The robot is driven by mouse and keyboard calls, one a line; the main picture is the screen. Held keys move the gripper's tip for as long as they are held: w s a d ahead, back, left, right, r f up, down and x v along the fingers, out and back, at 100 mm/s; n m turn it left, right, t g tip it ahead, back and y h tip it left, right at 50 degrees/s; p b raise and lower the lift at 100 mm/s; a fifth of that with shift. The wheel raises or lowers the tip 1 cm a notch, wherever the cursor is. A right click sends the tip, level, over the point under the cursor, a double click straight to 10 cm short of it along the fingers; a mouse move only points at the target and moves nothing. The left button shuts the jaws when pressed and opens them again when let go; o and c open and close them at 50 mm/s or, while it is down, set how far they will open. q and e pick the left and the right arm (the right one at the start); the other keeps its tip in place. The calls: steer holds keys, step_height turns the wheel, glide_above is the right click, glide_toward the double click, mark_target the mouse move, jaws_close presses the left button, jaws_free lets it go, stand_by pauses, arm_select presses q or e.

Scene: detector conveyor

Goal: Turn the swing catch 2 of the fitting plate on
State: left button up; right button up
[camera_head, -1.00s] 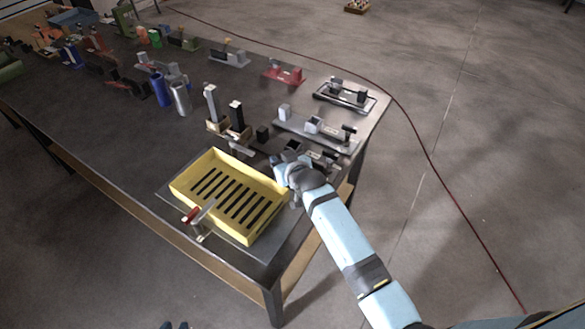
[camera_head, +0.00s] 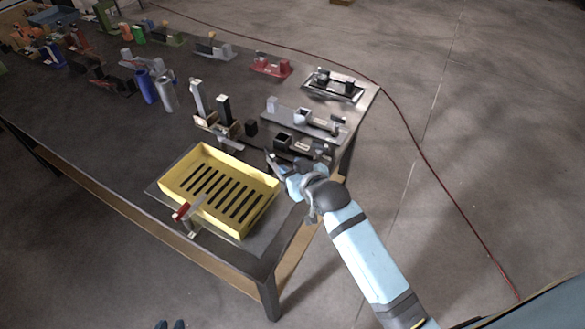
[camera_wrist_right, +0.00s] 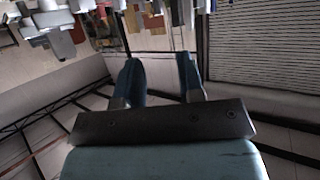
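My right gripper (camera_head: 272,161) reaches in from the lower right in the head view, just above the table's right edge. It is near the yellow slotted tray (camera_head: 164,182) and a dark fitting with blocks (camera_head: 283,143). In the right wrist view my right gripper (camera_wrist_right: 160,68) has its two blue fingers apart, with nothing between them. Behind the tray edge stands a grey plate with blocks and a dark lever-like part (camera_head: 318,121). I cannot tell which fitting is the fitting plate, or make out catch 2. My left gripper is not in view.
A red-handled clamp (camera_head: 183,212) stands at the tray's front edge. Upright posts (camera_head: 223,109), a blue cylinder (camera_head: 147,87), a grey cylinder (camera_head: 166,95) and a red fixture (camera_head: 271,65) stand further back. Open floor lies right of the table.

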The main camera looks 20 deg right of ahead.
mark_target(274, 162)
steer(key=shift+w, duration=0.1)
steer(key=c, duration=0.3)
steer(key=shift+w+a+r+n+g+y, duration=0.25)
steer(key=shift+w+a+n+g+y, duration=0.35)
steer(key=shift+w+y, duration=0.35)
jaws_close()
steer(key=w+d+g+y, duration=0.2)
steer(key=w+d+g, duration=0.1)
steer(key=d+g, duration=0.75)
steer(key=shift+t, duration=0.75)
steer(key=x, duration=0.5)
steer(key=d+x, duration=0.1)
steer(key=x, duration=0.2)
steer(key=shift+w+f, duration=0.35)
steer(key=shift+f, duration=0.15)
steer(key=a+p, duration=0.1)
steer(key=a, duration=0.2)
steer(key=shift+s+a+f+p, duration=0.1)
steer(key=shift+s+f+p, duration=0.05)
steer(key=shift+s+p, duration=0.15)
steer(key=shift+s+a, duration=0.1)
steer(key=shift+a, duration=0.35)
steer(key=shift+f, duration=0.1)
